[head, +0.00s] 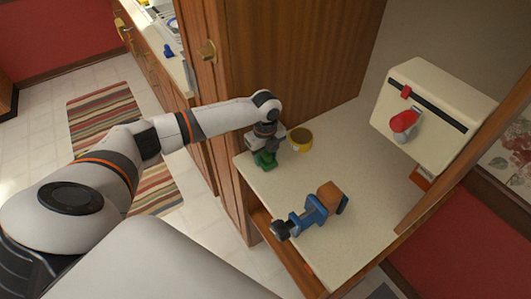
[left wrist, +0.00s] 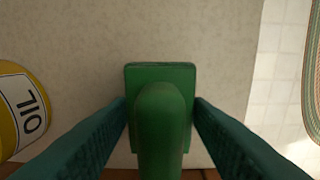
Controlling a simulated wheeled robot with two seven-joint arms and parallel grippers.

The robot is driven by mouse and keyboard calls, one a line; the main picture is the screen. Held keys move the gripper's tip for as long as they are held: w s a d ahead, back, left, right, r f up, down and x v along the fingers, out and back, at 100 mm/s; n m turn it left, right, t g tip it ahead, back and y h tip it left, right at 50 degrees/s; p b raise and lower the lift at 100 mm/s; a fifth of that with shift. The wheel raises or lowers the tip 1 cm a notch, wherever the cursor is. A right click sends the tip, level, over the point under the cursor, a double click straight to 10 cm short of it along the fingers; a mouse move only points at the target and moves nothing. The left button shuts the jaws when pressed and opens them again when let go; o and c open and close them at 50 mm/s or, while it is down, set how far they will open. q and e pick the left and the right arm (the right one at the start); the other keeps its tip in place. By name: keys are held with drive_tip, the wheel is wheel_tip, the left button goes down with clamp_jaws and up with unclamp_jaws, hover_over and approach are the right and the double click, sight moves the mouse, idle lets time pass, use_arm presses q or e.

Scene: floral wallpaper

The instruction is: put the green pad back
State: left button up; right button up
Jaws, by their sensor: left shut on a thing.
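The green pad (left wrist: 160,75) is a flat green block with a rounded grip on top. In the left wrist view it sits between my two teal fingers, over the pale counter surface. In the head view the green pad (head: 264,160) shows under my left gripper (head: 268,150), at the left end of the counter. My left gripper is shut on it and points down. I cannot tell whether the pad touches the counter. My right gripper is not in view.
A yellow oil tin (head: 300,139) stands close beside my left gripper. A blue tool with a wooden block (head: 312,208) lies on the counter (head: 283,181) nearer the front. A cream box with a red handle (head: 432,108) is at the right. A wooden cabinet wall (head: 275,60) rises behind.

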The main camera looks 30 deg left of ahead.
use_arm(q)
drive_tip(key=o, duration=0.9)
drive_tip(key=shift+f, duration=0.1)
wheel_tip(320, 180, up, 12)
drive_tip(key=shift+r+b, duration=0.15)
drive_tip(key=shift+b, duration=0.95)
